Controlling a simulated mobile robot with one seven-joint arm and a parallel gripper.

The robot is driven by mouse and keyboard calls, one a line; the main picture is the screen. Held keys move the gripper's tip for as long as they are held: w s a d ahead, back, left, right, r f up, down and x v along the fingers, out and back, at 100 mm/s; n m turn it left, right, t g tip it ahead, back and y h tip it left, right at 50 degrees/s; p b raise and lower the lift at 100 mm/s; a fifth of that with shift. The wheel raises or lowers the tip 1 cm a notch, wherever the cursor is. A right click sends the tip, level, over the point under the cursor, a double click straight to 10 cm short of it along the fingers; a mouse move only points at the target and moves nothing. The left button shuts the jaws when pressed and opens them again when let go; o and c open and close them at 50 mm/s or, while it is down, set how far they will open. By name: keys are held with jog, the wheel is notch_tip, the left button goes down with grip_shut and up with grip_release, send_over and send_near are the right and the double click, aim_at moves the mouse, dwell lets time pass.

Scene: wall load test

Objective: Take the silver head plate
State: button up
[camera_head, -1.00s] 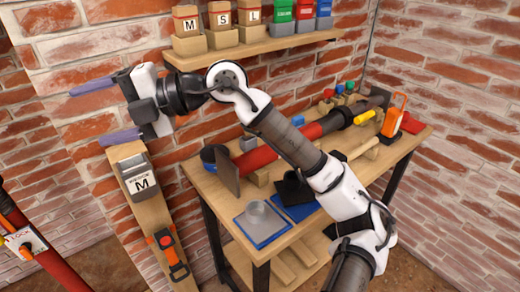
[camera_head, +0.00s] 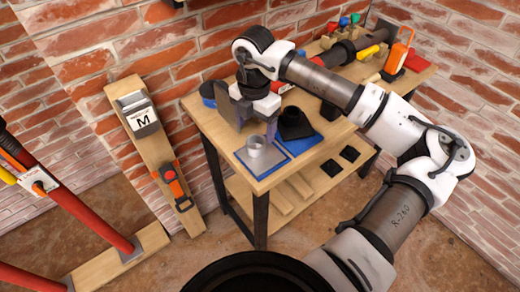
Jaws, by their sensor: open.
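The silver head plate (camera_head: 268,162), a flat grey square with a short round socket standing on it, lies on a blue pad (camera_head: 283,168) at the near left corner of the workbench. My gripper (camera_head: 256,123) is open and points down above and just behind the socket. Its purple-grey fingers are apart with nothing held between them. Whether a fingertip touches the plate cannot be told. A black head plate (camera_head: 295,124) with a raised socket lies on another blue pad (camera_head: 303,142) just to the right.
A dark upright plate (camera_head: 224,106) stands close left of my gripper. A red tube, an orange tool (camera_head: 398,55) and coloured-top pieces occupy the bench's back. Two black squares (camera_head: 331,167) lie on the lower shelf. A board labelled M (camera_head: 143,120) leans on the wall at left.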

aim_at(255, 142)
jog(key=shift+s+f+p, duration=0.15)
jog(key=shift+f+p, duration=1.2)
jog(key=shift+f, duration=1.8)
jog(key=c, duration=1.4)
jog(key=shift+o, duration=0.2)
jog(key=shift+r, duration=0.1)
